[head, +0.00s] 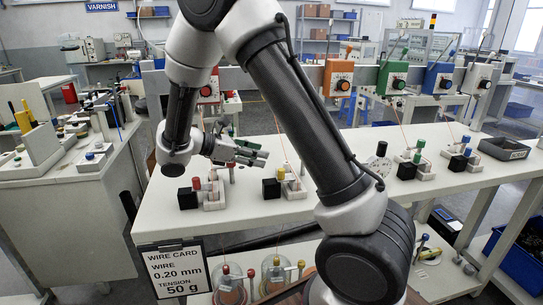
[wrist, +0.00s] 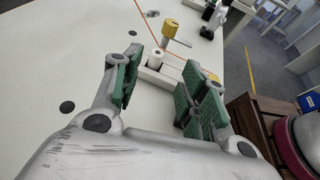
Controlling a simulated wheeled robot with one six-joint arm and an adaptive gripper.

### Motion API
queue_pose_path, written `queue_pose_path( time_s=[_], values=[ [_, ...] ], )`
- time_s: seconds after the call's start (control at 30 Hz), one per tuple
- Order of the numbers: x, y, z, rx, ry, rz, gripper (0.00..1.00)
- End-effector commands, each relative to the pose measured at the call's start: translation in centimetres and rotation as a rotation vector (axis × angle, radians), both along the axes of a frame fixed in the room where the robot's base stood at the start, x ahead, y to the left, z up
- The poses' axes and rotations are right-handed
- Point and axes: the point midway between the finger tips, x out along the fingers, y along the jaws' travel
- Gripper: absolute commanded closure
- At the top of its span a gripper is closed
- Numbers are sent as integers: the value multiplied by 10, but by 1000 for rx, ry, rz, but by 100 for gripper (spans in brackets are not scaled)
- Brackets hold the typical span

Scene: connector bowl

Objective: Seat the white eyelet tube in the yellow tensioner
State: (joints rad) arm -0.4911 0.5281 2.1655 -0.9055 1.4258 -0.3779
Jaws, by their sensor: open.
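The yellow tensioner shows in the head view as a yellow knob (head: 281,173) by a small white block and a black block on the bench. In the wrist view its yellow knob (wrist: 170,28) stands at top centre, beside a pale block (wrist: 163,76). A short white tube (wrist: 157,60) with a darker top stands upright at this block, between my fingers in the picture; whether it is seated there I cannot tell. My gripper (head: 262,156) is open and empty, above the bench to the left of the yellow tensioner; its green-padded fingers (wrist: 155,92) flank the tube without visible contact.
Red (head: 197,184), green (head: 420,144) and blue (head: 465,139) stations stand along the same bench (head: 240,210). An orange wire (wrist: 203,60) crosses beside the yellow knob. A black tray (head: 503,148) sits at the right end.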

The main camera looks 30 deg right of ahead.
Motion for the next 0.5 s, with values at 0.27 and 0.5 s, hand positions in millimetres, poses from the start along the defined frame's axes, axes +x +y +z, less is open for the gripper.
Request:
queue_pose_path(
  time_s=[0.27,0.5],
  values=[
    [-58,-44,51,249,-238,-271,57],
    [-151,-74,90,615,-631,-670,57]
  ],
)
